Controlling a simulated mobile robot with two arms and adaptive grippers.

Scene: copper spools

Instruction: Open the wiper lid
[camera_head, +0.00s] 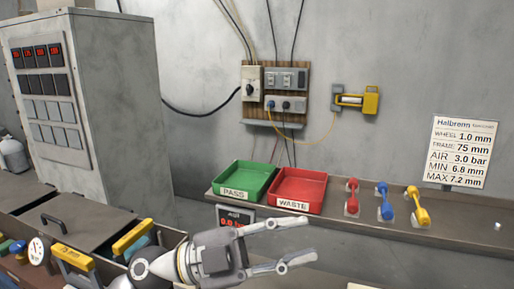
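My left gripper (312,240) is at the bottom middle, with its two fingers spread apart and pointing right. Nothing is between the fingers. I cannot tell for certain which part is the wiper lid. At the lower left, a flat grey lid (85,245) with a dark handle (54,223) lies on the machine bench. Beside it are two yellow-topped parts, one at the front (74,258) and one further right (132,238). My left gripper is to the right of these and apart from them. My arm hides part of the bench. My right gripper is not in view.
A green PASS tray (224,195) and a red WASTE tray (273,205) sit on the wall shelf (460,224). A grey cabinet (120,110) stands at left.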

